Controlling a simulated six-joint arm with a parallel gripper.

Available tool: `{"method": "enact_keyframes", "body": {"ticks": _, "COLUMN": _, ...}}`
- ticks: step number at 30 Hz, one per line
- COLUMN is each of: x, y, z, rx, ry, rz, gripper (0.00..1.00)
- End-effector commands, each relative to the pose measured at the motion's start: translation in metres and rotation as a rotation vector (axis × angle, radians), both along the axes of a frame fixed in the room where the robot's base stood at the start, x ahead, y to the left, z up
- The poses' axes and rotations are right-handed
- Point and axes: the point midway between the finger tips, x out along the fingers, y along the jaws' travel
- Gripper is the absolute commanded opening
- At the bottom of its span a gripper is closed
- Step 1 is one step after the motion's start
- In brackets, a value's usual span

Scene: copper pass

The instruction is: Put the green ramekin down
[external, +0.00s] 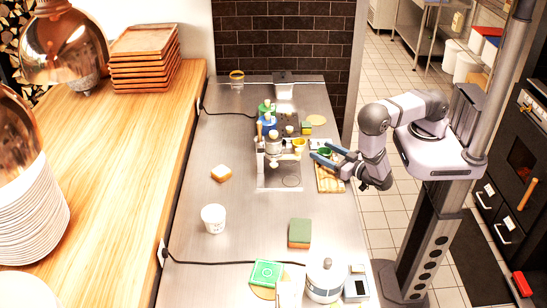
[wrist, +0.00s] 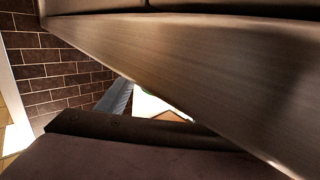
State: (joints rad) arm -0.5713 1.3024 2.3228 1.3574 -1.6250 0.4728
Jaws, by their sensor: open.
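In the external view the small green ramekin (external: 325,152) is at the right edge of the steel counter, above or on the far end of a wooden board (external: 331,184). My gripper (external: 322,156) reaches in from the right with its two blue fingers spread open, and the ramekin shows between them. I cannot tell whether a finger touches it or whether it rests fully on a surface. In the wrist view, large close surfaces fill most of the picture, and the ramekin cannot be made out.
A metal rack (external: 280,184) with bottles and small cups stands just left of my gripper. A bread piece (external: 221,173), a white cup (external: 213,218), a green-brown sponge (external: 299,233) and a white pot (external: 325,280) stand apart.

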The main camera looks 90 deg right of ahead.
Motion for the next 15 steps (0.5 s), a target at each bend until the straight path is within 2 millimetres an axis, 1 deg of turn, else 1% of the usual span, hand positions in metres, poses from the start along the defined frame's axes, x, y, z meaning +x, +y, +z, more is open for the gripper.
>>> {"method": "enact_keyframes", "body": {"ticks": 15, "x": -0.027, "y": 0.029, "z": 0.002, "rx": -0.001, "ry": 0.001, "rz": 0.004, "gripper": 0.60}}
